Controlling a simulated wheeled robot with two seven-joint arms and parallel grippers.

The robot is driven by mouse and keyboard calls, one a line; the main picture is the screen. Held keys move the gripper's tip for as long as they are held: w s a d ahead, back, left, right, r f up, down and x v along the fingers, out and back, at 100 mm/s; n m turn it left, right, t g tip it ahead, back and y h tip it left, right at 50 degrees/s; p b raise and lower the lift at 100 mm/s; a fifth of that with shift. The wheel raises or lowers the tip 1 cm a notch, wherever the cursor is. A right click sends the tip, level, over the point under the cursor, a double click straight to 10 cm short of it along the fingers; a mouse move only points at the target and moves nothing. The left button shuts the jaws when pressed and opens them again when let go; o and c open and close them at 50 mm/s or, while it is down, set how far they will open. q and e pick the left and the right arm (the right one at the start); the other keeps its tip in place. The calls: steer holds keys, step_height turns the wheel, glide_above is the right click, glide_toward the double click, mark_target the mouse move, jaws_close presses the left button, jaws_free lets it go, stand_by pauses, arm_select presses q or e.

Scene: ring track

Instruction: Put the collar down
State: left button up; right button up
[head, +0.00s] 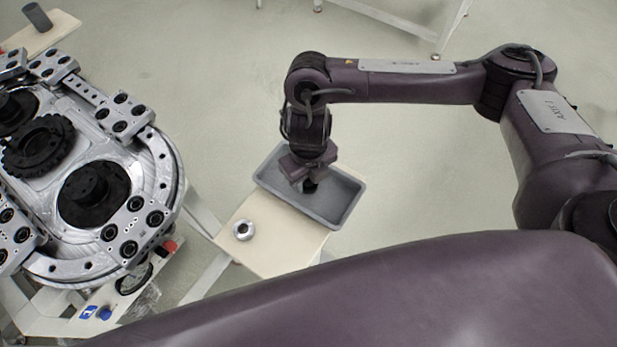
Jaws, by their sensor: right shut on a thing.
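My right gripper (309,186) points down into the grey tray, its fingers low over the tray floor. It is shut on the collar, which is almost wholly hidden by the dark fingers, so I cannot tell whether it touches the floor. The grey tray (347,211) is shallow, open and otherwise looks empty. A small silver ring-shaped part (243,230) lies on the pale board beside the tray. My left gripper is out of view.
The tray sits on a small pale stand (270,251). At the left is a large metal ring track (165,165) with black hubs and bolted carriages. A dark cylinder (37,16) stands on a pale board at top left. The floor between is clear.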

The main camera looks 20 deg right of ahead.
mark_target(308, 181)
steer(key=shift+f, duration=0.25)
steer(key=shift+f, duration=0.15)
steer(key=o, duration=1.2)
steer(key=shift+c, duration=0.2)
steer(key=shift+w+r, duration=0.1)
steer(key=shift+r, duration=0.45)
step_height(308, 181, up, 11)
steer(key=p, duration=0.1)
steer(key=shift+r, duration=0.2)
